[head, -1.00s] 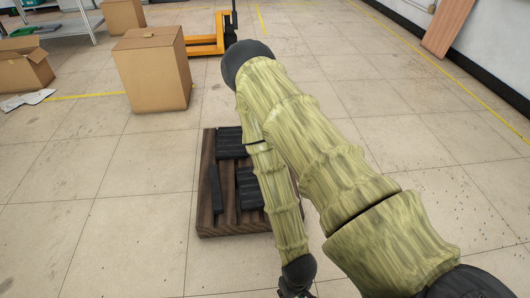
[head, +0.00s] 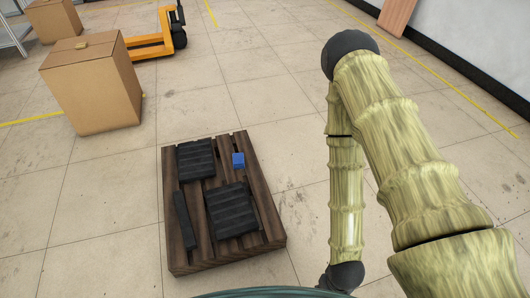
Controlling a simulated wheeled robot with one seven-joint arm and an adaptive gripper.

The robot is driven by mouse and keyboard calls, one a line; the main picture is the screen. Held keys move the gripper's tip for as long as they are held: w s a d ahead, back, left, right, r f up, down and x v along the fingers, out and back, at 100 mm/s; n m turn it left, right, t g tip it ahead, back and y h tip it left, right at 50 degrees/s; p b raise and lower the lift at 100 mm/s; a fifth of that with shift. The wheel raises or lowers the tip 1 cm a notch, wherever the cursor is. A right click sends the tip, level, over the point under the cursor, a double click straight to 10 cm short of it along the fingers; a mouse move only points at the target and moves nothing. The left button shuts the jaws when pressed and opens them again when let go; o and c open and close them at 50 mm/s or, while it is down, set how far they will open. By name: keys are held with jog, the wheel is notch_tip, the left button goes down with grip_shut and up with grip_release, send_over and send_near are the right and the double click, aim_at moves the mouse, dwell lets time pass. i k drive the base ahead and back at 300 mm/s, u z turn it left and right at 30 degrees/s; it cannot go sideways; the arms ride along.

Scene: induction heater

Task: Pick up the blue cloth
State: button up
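The blue cloth (head: 238,160) shows in the head view as a small blue patch on the wooden pallet (head: 265,226), near its far right part. It lies beside a black ribbed piece. My arm stands to the right of the pallet and does not cover the cloth. My gripper is out of the frame, below the bottom edge, so its state is hidden.
Two black ribbed pieces (head: 232,209) and a narrow black bar (head: 184,220) lie on the pallet. A cardboard box (head: 95,85) stands beyond it on the left. An orange pallet jack (head: 150,46) is at the back. The floor around the pallet is mostly clear.

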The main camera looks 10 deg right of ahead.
aim_at(237, 158)
jog(key=u, duration=0.2)
jog(key=i, duration=1)
jog(key=u, duration=0.6)
